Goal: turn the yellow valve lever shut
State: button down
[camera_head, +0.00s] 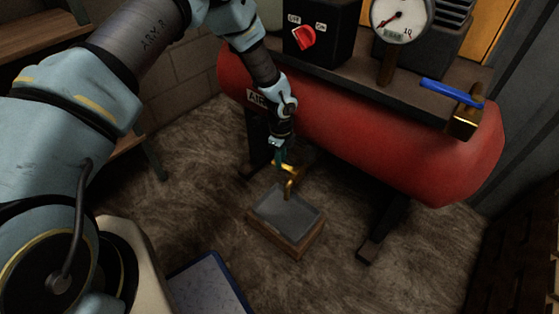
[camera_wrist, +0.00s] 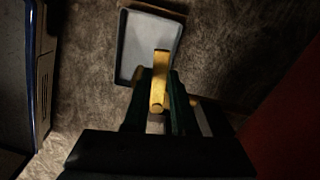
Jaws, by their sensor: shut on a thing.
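The yellow valve lever (camera_head: 284,168) is under the red tank, above a small tray. A brass-coloured spout (camera_head: 290,188) points down from beside it. My gripper (camera_head: 280,157) reaches down in front of the tank, with its fingertips at the lever. In the wrist view the yellow lever (camera_wrist: 160,80) lies between the two dark fingers of my gripper (camera_wrist: 160,88), which are shut on it. The valve body is mostly hidden behind the fingers in the wrist view.
The red tank (camera_head: 400,145) stands close behind my gripper. A wooden-sided tray (camera_head: 285,212) lies on the floor below the spout. A blue lever (camera_head: 452,92), a red switch knob (camera_head: 304,38) and a gauge (camera_head: 400,18) are above.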

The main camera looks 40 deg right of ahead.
jog(key=shift+w+d+m, duration=0.15)
jog(key=shift+d+m, duration=0.25)
jog(key=shift+m, duration=0.5)
jog(key=c, duration=0.7)
grip_release()
notch_tip(320, 180, up, 11)
jog(key=shift+f+p, duration=0.1)
jog(key=shift+p, duration=0.7)
